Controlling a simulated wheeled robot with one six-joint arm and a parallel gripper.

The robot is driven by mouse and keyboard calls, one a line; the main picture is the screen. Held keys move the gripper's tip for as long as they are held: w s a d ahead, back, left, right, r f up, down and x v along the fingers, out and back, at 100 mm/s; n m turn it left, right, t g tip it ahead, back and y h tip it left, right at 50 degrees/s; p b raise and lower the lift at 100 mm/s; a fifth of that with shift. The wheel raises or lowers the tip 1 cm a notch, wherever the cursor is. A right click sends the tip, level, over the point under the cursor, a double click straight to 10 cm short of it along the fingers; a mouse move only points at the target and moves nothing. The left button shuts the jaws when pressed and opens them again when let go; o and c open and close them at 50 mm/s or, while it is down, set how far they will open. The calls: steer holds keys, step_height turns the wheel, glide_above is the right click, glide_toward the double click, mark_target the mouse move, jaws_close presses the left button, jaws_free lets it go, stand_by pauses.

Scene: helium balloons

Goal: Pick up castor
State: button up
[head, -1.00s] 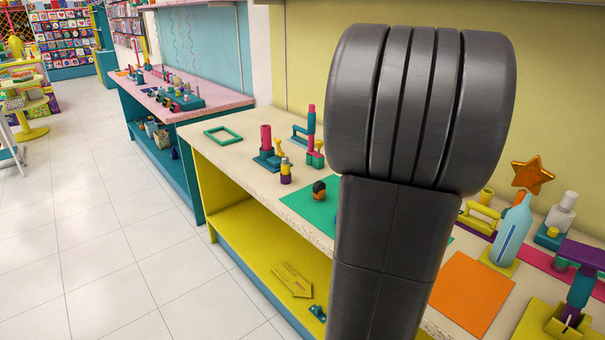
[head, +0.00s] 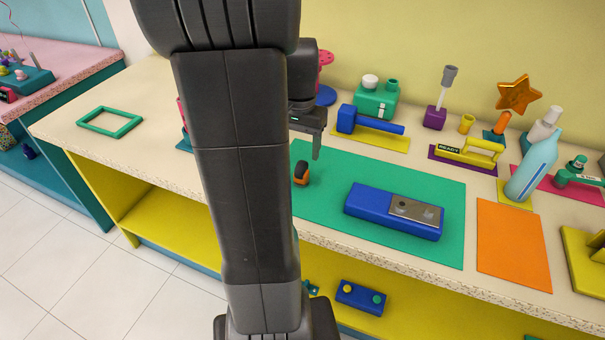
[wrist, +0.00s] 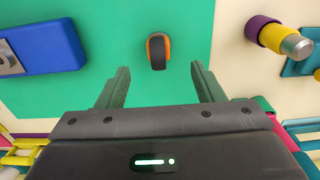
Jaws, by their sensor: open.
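The castor (head: 301,173) is a small black wheel with an orange fork. It sits on the green mat (head: 436,187), left of a blue block with a metal plate (head: 394,211). In the wrist view the castor (wrist: 157,50) lies ahead of my gripper (wrist: 160,78), roughly centred between the two fingers and beyond their tips. My gripper is open and empty. In the head view my gripper (head: 316,152) hangs above the mat close to the castor, partly hidden behind my arm.
An orange mat (head: 513,246) lies to the right. A blue bottle (head: 533,166), a yellow-handled tool (head: 467,153) and a green box (head: 376,101) stand toward the back. A purple, yellow and metal cylinder (wrist: 278,38) is near the right finger. A green frame (head: 109,121) lies far left.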

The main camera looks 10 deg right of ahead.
mark_target(301, 173)
steer(key=f, duration=0.3)
steer(key=shift+w+a, duration=0.2)
steer(key=shift+w, duration=0.05)
steer(key=shift+s+d+f, duration=0.15)
steer(key=shift+s+f, duration=0.05)
steer(key=shift+f, duration=0.7)
steer(key=f, duration=0.4)
steer(key=shift+d+f, duration=0.2)
steer(key=shift+s, duration=0.1)
steer(key=shift+c, duration=0.2)
steer(key=c, duration=1)
